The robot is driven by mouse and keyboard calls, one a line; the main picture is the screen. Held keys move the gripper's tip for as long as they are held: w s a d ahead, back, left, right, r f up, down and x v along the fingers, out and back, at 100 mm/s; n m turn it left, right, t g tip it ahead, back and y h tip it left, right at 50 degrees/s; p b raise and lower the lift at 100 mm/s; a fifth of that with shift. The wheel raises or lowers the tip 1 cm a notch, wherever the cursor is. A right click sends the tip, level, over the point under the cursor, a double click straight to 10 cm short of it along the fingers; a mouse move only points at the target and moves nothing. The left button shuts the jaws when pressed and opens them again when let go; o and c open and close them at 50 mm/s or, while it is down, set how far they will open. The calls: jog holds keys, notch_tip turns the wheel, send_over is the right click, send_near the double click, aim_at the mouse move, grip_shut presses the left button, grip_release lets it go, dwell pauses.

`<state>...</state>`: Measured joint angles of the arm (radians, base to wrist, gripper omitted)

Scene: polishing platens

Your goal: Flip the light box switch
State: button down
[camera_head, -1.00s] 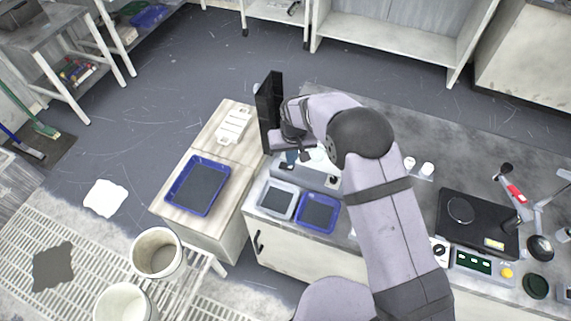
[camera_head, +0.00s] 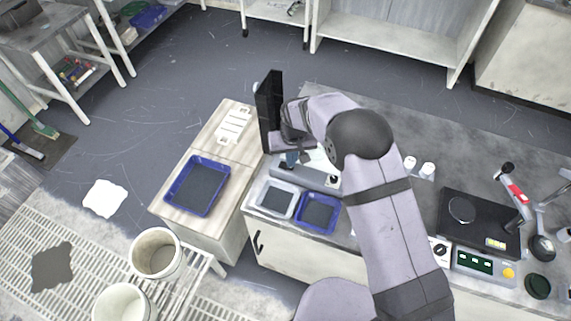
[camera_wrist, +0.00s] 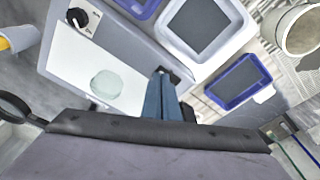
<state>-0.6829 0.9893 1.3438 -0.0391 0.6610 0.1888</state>
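The light box is a grey case (camera_head: 312,178) on the bench, partly hidden under my arm in the head view. In the wrist view its grey frame (camera_wrist: 120,36) surrounds a white panel (camera_wrist: 72,62) with a pale round disc (camera_wrist: 107,84) on it. A black knob (camera_wrist: 78,17) sits at one corner of the case. A small black part, apparently the switch (camera_wrist: 174,77), lies at the other end, right beside my fingertips. My gripper (camera_wrist: 160,72) has blue fingers that look shut together, with nothing seen between them. Whether they touch the switch cannot be told.
A grey tray (camera_head: 290,187) and a blue tray (camera_head: 335,224) stand in front of the light box. Another blue tray (camera_head: 170,207) is on the wooden cabinet to the left. A black scale-like device (camera_head: 462,232) and a control panel (camera_head: 466,262) stand at the right.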

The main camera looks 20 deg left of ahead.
jog(key=shift+f, duration=0.25)
jog(key=shift+r, duration=0.1)
notch_tip(320, 180, up, 7)
jog(key=p, duration=0.4)
dwell(0.6)
dwell(0.4)
jog(key=s+d+f+n+g+h, duration=0.1)
jog(key=s+d+f+g+h, duration=0.25)
jog(key=s+d, duration=1.15)
jog(key=s+d+r+m+g+y, duration=0.1)
jog(key=s+d+r+m, duration=0.1)
jog(key=s+d+r, duration=0.3)
jog(key=s+d+r+m+y, duration=0.1)
jog(key=s+d+r, duration=0.35)
jog(key=d, duration=0.35)
jog(key=w+d+r+m+t, duration=0.3)
jog(key=d+r+m, duration=0.1)
jog(key=d+r, duration=0.1)
jog(key=shift+w+d+r+y, duration=0.25)
jog(key=shift+w+d+y, duration=0.1)
jog(key=shift+d, duration=0.25)
